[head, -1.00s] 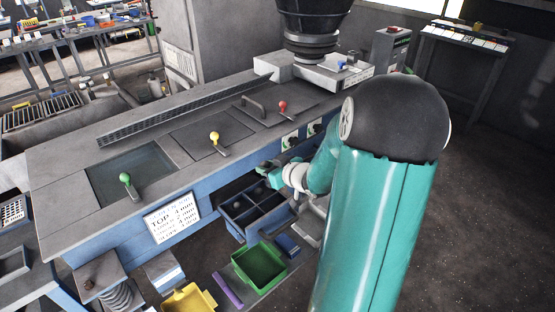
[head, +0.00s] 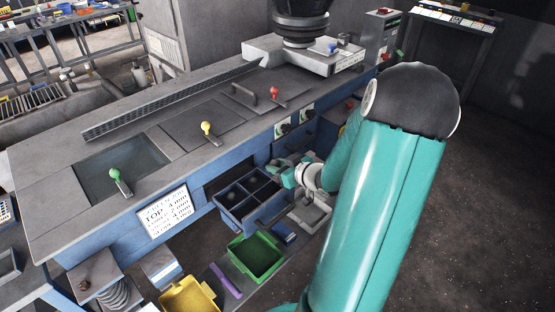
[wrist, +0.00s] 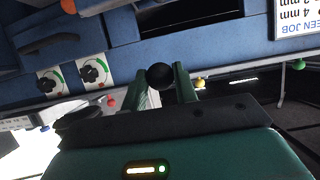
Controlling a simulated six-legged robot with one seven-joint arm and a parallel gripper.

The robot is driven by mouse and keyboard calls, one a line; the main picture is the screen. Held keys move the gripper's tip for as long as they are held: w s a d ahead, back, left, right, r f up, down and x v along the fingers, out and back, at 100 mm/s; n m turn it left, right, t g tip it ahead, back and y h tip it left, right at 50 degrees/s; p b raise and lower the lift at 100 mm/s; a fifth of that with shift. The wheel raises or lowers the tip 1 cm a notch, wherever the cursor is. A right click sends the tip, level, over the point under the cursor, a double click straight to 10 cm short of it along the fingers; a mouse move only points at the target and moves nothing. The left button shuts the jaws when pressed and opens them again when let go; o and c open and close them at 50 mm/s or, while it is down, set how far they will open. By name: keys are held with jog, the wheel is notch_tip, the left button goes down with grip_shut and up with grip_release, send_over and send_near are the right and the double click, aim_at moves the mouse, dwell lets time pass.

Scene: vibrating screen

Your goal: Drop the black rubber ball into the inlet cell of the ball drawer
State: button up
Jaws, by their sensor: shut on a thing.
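The black rubber ball (wrist: 160,76) shows in the wrist view, held between the tips of my gripper (wrist: 167,80). In the head view my gripper (head: 284,171) is beside the back right corner of the open ball drawer (head: 229,217), and the ball cannot be made out there. The drawer is blue, pulled out below the bench top, and divided into dark cells. A small greyish round thing (head: 234,195) shows in one left cell. Which cell is the inlet cannot be read.
A green bin (head: 242,263), a yellow bin (head: 192,296) and a purple bar (head: 226,281) are below the drawer. The bench top above carries green (head: 115,174), yellow (head: 207,128) and red (head: 274,92) knobs. Open floor lies at the right.

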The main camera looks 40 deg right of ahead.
jog(key=shift+f, duration=0.2)
jog(key=o, duration=1)
jog(key=shift+r, duration=0.1)
jog(key=v, duration=1.3)
jog(key=shift+s+r, duration=0.15)
jog(key=shift+s, duration=0.1)
